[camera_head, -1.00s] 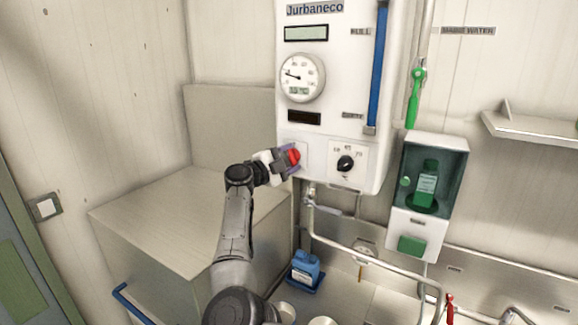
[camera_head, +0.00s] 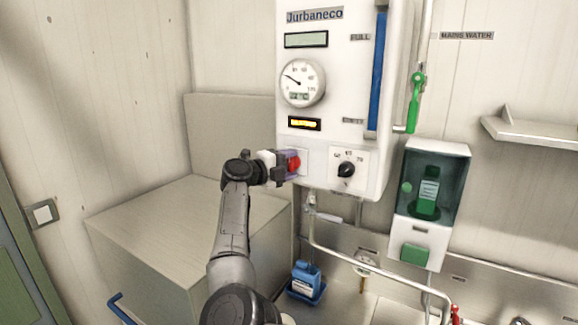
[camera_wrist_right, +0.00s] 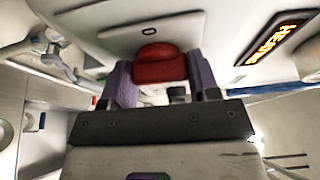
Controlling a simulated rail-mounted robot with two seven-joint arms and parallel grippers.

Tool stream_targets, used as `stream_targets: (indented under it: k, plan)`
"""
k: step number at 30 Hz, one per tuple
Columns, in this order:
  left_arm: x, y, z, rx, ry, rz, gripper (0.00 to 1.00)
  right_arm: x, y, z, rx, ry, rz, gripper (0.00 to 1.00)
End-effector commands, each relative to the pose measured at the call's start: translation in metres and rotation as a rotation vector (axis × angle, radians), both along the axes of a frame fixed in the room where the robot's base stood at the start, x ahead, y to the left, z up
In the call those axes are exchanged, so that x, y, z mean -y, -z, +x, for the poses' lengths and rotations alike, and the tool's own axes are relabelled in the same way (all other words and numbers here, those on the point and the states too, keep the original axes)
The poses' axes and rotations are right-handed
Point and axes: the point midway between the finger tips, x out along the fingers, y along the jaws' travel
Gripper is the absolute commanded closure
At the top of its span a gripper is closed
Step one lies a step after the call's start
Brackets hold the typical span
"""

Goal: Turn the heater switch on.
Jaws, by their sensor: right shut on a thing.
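The heater switch (camera_head: 294,163) is a red knob low on the left of the white Jurbaneco heater box (camera_head: 350,105). In the right wrist view the red switch (camera_wrist_right: 158,64) sits between the two purple fingers. My right gripper (camera_head: 290,163) is shut on the switch from the left; it also shows in the right wrist view (camera_wrist_right: 158,80). The small display (camera_head: 304,124) above the switch is lit yellow-orange, and in the right wrist view the lit display (camera_wrist_right: 270,45) bears lettering. My left gripper is not in view.
A black temperature dial (camera_head: 346,169) is right of the switch, with a round gauge (camera_head: 302,82) above. A green-handled valve (camera_head: 416,95) and a soap dispenser (camera_head: 430,190) are farther right. A large metal box (camera_head: 190,235) stands below left of my arm.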

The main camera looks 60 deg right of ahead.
Motion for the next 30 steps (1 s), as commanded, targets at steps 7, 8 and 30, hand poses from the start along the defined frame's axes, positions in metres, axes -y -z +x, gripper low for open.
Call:
stream_targets:
  k: [7,8,30]
  plan:
    - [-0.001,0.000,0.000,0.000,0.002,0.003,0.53,0.000,-0.001,0.000,0.005,0.001,-0.001,0.68]
    - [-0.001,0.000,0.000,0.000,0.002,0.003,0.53,0.000,-0.001,0.000,0.005,0.001,-0.001,0.68]
    - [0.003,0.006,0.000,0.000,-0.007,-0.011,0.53,-0.017,0.002,0.007,0.001,-0.001,0.000,0.19]
